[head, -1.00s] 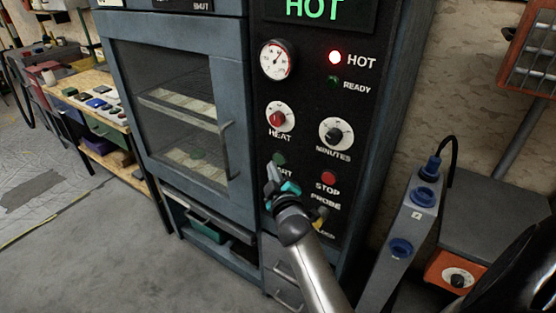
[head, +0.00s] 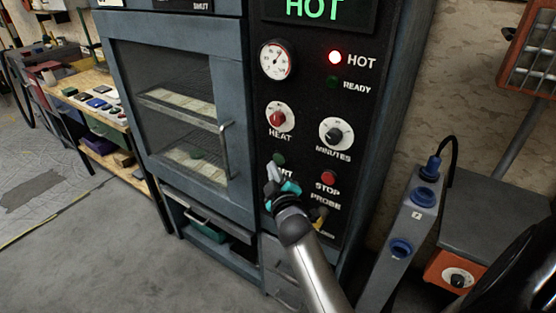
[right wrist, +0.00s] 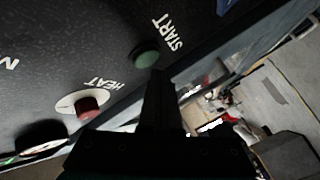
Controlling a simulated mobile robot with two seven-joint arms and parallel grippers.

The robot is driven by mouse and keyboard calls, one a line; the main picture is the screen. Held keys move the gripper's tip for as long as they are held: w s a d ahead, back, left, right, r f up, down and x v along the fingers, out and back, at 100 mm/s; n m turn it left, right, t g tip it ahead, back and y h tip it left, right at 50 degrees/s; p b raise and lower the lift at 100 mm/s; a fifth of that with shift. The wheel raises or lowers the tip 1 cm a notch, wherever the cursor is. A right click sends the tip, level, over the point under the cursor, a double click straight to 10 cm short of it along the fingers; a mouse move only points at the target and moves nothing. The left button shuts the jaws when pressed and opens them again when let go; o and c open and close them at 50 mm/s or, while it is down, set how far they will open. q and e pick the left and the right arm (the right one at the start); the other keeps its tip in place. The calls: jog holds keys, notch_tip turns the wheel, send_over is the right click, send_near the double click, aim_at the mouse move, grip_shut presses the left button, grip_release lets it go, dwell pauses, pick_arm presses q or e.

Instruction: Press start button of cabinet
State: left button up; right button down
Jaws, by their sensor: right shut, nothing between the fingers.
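The cabinet (head: 243,110) is a grey-blue oven-like unit with a glass door and a black control panel. The green start button (head: 279,159) is on the lower left of the panel, under the red HEAT knob. In the right wrist view the start button (right wrist: 146,58) shows beside the word START. My right gripper (head: 272,172) is shut and empty, just below the start button. In the right wrist view its dark fingers (right wrist: 159,78) point at the button's lower edge; I cannot tell whether they touch it. My left gripper is not in view.
The red STOP button (head: 328,177) is just right of my right gripper. The HEAT knob (head: 279,118) and MINUTES knob (head: 336,133) are above. A grey post with blue sockets (head: 412,215) stands right of the cabinet. The floor (head: 110,255) at front left is clear.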

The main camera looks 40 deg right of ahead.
dwell(0.3)
jog(key=shift+w+d, duration=0.15)
jog(key=shift+d, duration=0.25)
jog(key=shift+w+d, duration=0.15)
jog(key=shift+d, duration=0.2)
dwell(0.5)
dwell(0.4)
jog(key=shift+s+a, duration=0.35)
jog(key=shift+a, duration=0.4)
jog(key=a, duration=0.1)
jog(key=s+a, duration=0.1)
jog(key=a, duration=0.1)
jog(key=s+a, duration=0.1)
jog(key=shift+a+p, duration=0.3)
jog(key=shift+w, duration=0.1)
dwell(0.5)
